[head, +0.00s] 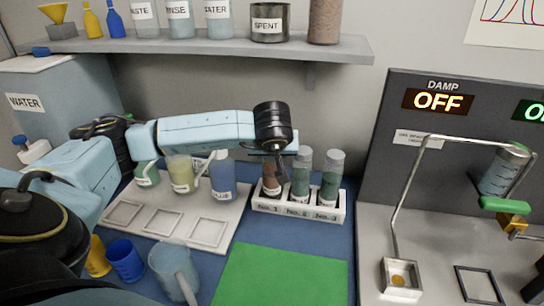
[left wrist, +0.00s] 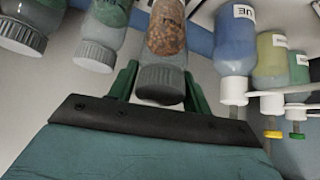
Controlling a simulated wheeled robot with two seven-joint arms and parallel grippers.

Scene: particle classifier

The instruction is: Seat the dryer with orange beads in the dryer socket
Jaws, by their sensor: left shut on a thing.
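The dryer with orange beads (head: 270,184) stands in the No. 1 place of a white rack (head: 268,206). In the left wrist view the dryer (left wrist: 166,40) shows its orange-brown beads and ribbed grey cap between the green fingers. My left gripper (head: 277,160) reaches in from the left and is shut on the dryer near its cap. The arm's dark wrist covers its top in the head view. I cannot tell which fitting on the right bench is the dryer socket; a small square holder with an orange disc (head: 399,280) stands there. My right gripper is not in view.
Two dryers with dark green beads, No. 2 (head: 301,178) and No. 3 (head: 331,180), stand close beside it. Bottles including a blue one (head: 223,178) stand left. A bent metal tube (head: 413,185) rises from the right bench. The green mat (head: 283,277) is clear.

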